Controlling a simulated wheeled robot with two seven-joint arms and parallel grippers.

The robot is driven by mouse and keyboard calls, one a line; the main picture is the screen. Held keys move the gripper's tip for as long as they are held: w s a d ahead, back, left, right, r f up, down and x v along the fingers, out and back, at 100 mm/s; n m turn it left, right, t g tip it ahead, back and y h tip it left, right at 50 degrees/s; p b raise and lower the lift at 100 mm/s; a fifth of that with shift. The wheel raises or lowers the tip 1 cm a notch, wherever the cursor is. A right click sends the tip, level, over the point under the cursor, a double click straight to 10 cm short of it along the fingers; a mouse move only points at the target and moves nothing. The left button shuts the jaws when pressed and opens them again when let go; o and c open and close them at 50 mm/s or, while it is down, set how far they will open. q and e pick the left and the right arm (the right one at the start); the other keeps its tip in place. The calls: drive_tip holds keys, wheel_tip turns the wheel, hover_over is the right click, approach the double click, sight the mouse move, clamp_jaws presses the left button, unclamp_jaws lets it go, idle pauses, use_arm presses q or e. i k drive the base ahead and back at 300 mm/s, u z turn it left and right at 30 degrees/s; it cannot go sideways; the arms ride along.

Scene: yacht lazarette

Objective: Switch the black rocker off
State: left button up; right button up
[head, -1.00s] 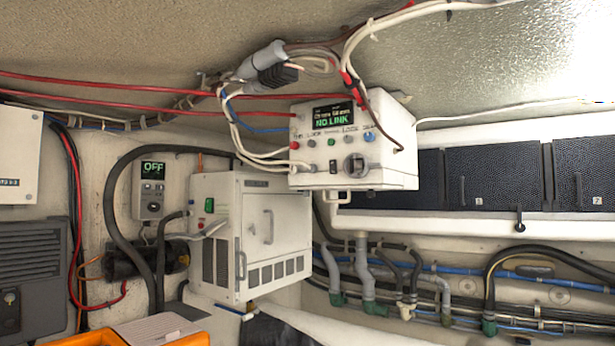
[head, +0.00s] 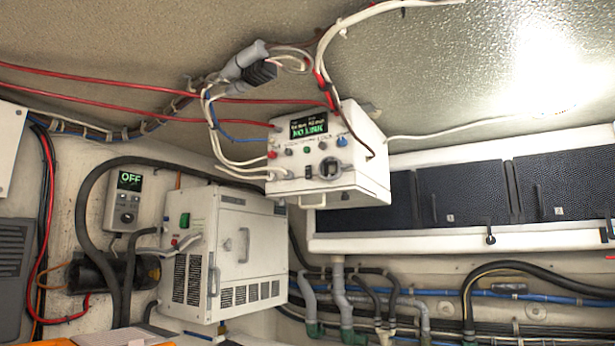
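A white control box (head: 340,180) hangs under the ceiling near the middle of the head view. Its green display (head: 309,126) appears to read "NO LINK". A small black rocker (head: 308,171) sits low on its front face, left of a larger dark round knob (head: 331,167). Which way the rocker is tipped is too small to tell. A row of coloured buttons runs above it. Neither of my grippers is in view.
White cables and red wires run into the box from the left. A white cabinet (head: 240,250) stands below it. A small grey panel (head: 125,200) at left shows "OFF". Dark lockers (head: 460,193) line the right, with hoses below.

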sight(309, 169)
drive_tip(key=u, duration=0.2)
drive_tip(key=k, duration=0.5)
drive_tip(key=u, duration=0.6)
drive_tip(key=k, duration=0.85)
drive_tip(key=z, duration=0.25)
drive_tip(key=i, duration=0.6)
drive_tip(key=z, duration=0.75)
drive_tip(key=i, duration=0.9)
drive_tip(key=u, duration=0.8)
drive_tip(key=i, duration=0.55)
drive_tip(key=u, duration=0.65)
